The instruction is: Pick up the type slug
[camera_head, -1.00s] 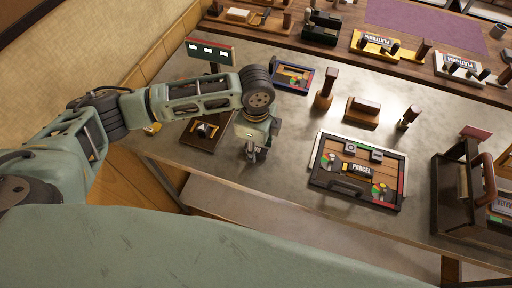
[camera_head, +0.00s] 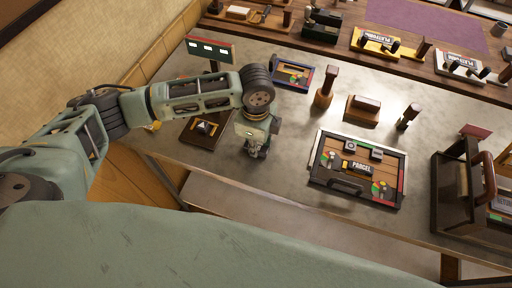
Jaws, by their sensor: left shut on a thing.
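My left gripper (camera_head: 257,151) points down over the grey table, left of the framed tray. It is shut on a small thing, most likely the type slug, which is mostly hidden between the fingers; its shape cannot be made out. The framed tray (camera_head: 397,174) holds a dark block lettered PARCEL (camera_head: 360,166), with red and green round pieces beside it. My right gripper is not in view.
A dark wooden stand (camera_head: 204,130) is just left of my left gripper. A blue-edged tray (camera_head: 293,75), wooden stampers (camera_head: 325,88) and a dark press (camera_head: 462,188) stand around. Bare tabletop lies between gripper and framed tray.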

